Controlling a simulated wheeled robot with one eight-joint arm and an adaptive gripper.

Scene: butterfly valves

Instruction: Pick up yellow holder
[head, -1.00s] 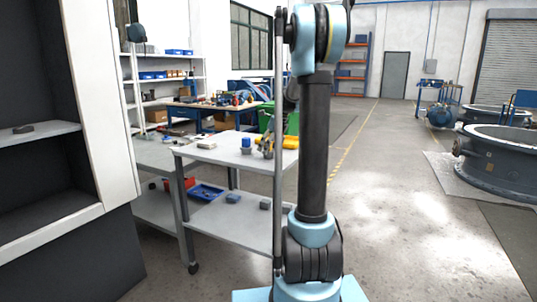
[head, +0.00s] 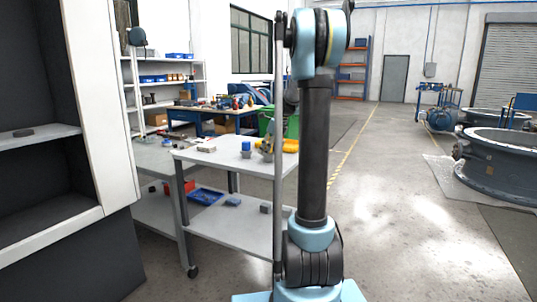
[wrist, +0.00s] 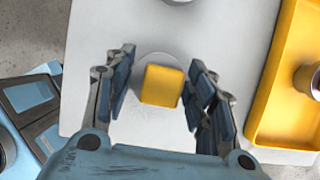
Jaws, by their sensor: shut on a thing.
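A small yellow block, which I take for the yellow holder (wrist: 161,86), sits between my gripper's two fingers (wrist: 160,92) in the wrist view. My gripper is shut on it, though the exact contact is hard to see. A pale grey round shape (wrist: 155,122) shows behind the holder, over the light table top (wrist: 235,30). In the head view my gripper (head: 267,150) is small, at the table's right part, partly hidden by my arm. The holder is too small to tell apart there. I cannot tell whether it is clear of the table.
A yellow tray (wrist: 258,120) with a round grey part lies right of my gripper. Blue and dark items (wrist: 30,95) are at the left. In the head view a blue item (head: 246,148) stands on the table (head: 205,154). A grey cabinet (head: 120,170) is at the left.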

